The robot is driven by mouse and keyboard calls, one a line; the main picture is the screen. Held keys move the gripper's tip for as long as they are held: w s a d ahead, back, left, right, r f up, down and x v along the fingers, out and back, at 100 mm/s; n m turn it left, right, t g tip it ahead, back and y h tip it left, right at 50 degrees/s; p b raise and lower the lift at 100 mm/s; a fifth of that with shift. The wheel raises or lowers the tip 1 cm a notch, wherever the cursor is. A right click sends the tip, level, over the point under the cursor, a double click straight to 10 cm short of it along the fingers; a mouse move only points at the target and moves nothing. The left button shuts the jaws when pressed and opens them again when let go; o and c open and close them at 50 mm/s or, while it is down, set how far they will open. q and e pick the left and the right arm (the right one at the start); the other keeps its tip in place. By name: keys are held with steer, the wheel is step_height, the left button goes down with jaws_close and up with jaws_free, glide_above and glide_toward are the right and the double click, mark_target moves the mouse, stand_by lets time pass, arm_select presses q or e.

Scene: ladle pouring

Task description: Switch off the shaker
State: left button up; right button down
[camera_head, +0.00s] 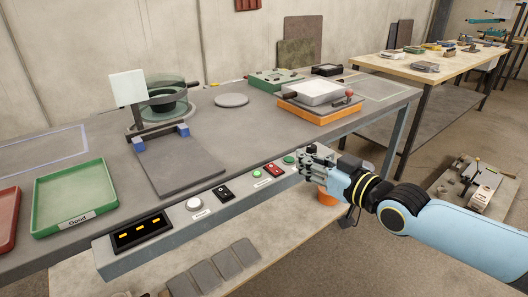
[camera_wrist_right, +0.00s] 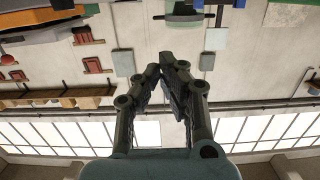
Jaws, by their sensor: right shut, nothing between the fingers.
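A control strip (camera_head: 150,262) runs along the bench's front edge. It carries a white round button (camera_head: 194,204), a black rocker switch (camera_head: 222,191), a lit green button (camera_head: 257,174), a red switch (camera_head: 273,169) and a darker green button (camera_head: 289,160). An orange-based machine (camera_head: 318,113) with a pale tray on top stands behind the strip; it may be the shaker. My right gripper (camera_head: 308,163) is at the strip's right end, just right of the darker green button; I cannot tell if it touches. Its fingers (camera_wrist_right: 169,72) are shut and empty in the wrist view. My left gripper is out of view.
A green tray (camera_head: 76,197) labelled "Good" and a red tray (camera_head: 8,215) lie at the left. A dark plate (camera_head: 180,168) lies mid-bench. An orange container (camera_head: 326,197) sits below my right gripper. A wooden table (camera_head: 440,68) stands at the back right.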

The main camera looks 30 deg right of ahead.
steer(key=b, duration=0.7)
glide_above(277, 170)
steer(key=s, duration=0.1)
steer(key=shift+s+d+f, duration=0.1)
steer(key=shift+f, duration=0.8)
steer(key=shift+w+f+b, duration=0.3)
steer(key=shift+f+b, duration=0.2)
steer(key=shift+f, duration=0.1)
steer(key=shift+w+f+b, duration=0.25)
steer(key=shift+f+b, duration=0.25)
steer(key=shift+f, duration=0.05)
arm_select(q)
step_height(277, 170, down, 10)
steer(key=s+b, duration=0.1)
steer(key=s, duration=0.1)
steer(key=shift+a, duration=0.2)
arm_select(e)
steer(key=shift+f, duration=0.65)
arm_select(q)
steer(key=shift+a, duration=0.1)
